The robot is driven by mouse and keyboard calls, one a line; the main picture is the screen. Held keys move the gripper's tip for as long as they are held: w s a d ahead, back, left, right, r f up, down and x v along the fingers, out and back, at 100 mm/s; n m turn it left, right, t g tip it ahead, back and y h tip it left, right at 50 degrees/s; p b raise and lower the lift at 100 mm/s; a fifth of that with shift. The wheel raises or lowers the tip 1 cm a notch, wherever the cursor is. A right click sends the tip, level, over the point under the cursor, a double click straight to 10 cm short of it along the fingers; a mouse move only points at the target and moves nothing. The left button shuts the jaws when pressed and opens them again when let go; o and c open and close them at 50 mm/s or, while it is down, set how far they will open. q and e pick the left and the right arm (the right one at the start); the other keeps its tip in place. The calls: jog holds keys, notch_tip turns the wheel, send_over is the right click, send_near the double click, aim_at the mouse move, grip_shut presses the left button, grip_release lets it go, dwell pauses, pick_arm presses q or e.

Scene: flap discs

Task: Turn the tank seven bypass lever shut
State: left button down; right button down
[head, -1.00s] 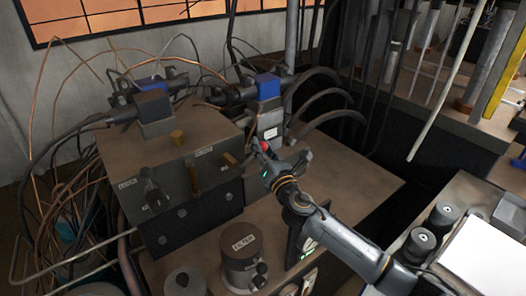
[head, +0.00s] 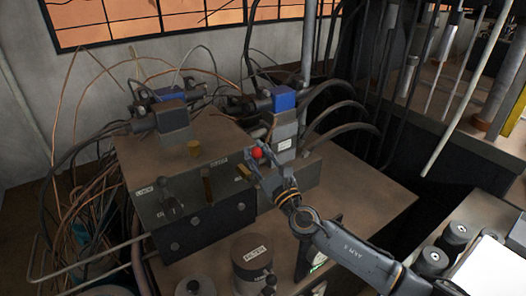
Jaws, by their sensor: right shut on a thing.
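A red ball knob (head: 257,153) shows at the right front corner of the brown-topped valve block (head: 160,155) in the head view. I take it to be the end of the bypass lever; its stem is hidden by my fingers. My right gripper (head: 257,161) reaches in from the lower right and is shut on this knob, with the red showing between its fingertips. A brass tab (head: 243,171) sits just left of my fingertips on the block's front edge. The small label on the block top is too blurred to read. My left gripper is out of view.
A black-handled valve (head: 168,196) is on the block's front left. A grey cylinder marked filter (head: 254,262) stands in front. Blue-capped units (head: 283,98) with hoses stand behind. The brown bench top (head: 365,190) is clear to the right of my arm.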

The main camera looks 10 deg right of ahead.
jog(key=shift+s+a+f+n+y, duration=0.1)
jog(key=shift+s+a+n+y, duration=0.15)
jog(key=shift+a+n, duration=0.35)
jog(key=shift+s+a+f+n+y, duration=0.1)
jog(key=shift+a+n+y, duration=0.15)
jog(key=shift+n, duration=0.65)
jog(key=c, duration=1.3)
grip_release()
jog(key=shift+o, duration=1.4)
jog(key=shift+r, duration=0.2)
jog(key=shift+s+f, duration=0.1)
jog(key=shift+s, duration=0.05)
jog(key=v, duration=1.2)
jog(key=shift+d, duration=0.1)
